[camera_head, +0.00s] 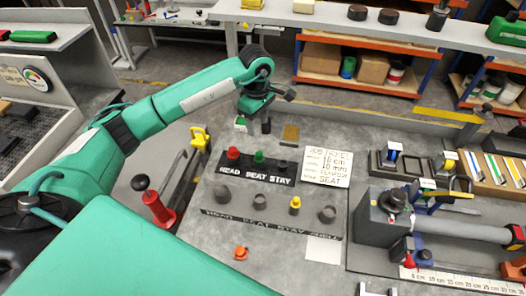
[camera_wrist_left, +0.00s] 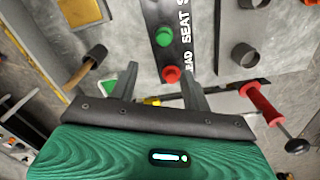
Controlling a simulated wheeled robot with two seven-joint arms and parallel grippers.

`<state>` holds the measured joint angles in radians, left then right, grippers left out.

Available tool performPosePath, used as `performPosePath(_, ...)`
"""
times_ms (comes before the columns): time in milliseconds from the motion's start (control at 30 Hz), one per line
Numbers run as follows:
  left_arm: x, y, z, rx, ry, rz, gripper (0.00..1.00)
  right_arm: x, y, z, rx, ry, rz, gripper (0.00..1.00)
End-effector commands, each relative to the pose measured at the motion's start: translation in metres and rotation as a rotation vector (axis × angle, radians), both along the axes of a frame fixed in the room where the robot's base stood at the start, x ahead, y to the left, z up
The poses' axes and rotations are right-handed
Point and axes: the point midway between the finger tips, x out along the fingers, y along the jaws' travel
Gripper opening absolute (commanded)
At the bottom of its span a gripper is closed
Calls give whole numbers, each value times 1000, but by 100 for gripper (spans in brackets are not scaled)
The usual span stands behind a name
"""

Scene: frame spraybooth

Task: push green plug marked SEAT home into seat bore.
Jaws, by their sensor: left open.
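The green plug (camera_head: 258,157) stands in the middle of the dark rack lettered HEAD SEAT STAY, between a red plug (camera_head: 233,153) and a dark plug (camera_head: 283,166). It also shows in the left wrist view (camera_wrist_left: 164,37). The seat bore (camera_head: 259,201) is the second collar on the lower dark strip and looks empty. My left gripper (camera_head: 254,124) is open beyond the rack, apart from the plugs. In the left wrist view, its fingers (camera_wrist_left: 158,70) are spread with nothing held between them. My right gripper is not in view.
A yellow plug (camera_head: 295,203) stands at the third collar. An orange piece (camera_head: 240,253) lies on the bench in front. A written card (camera_head: 327,165) lies right of the rack. A clamp fixture (camera_head: 388,215) stands further right.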

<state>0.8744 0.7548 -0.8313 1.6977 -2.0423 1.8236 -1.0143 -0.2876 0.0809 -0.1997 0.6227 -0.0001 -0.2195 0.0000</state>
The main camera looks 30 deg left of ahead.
Motion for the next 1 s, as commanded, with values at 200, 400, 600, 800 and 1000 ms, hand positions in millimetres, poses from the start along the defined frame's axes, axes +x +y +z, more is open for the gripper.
performPosePath(200, -2, -1, -41, -1, 6, 0, 48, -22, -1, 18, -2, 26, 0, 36)
performPosePath(400, -1, -1, -66, -1, 2, 0, 48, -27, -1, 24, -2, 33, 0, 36)
performPosePath(600, -2, -4, -76, -2, 3, 0, 48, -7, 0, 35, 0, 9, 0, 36)
performPosePath(800, -4, -9, -97, -1, 4, 1, 48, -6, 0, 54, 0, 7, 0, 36)
performPosePath(1000, -3, -8, -120, -1, 1, 1, 48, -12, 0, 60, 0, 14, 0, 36)
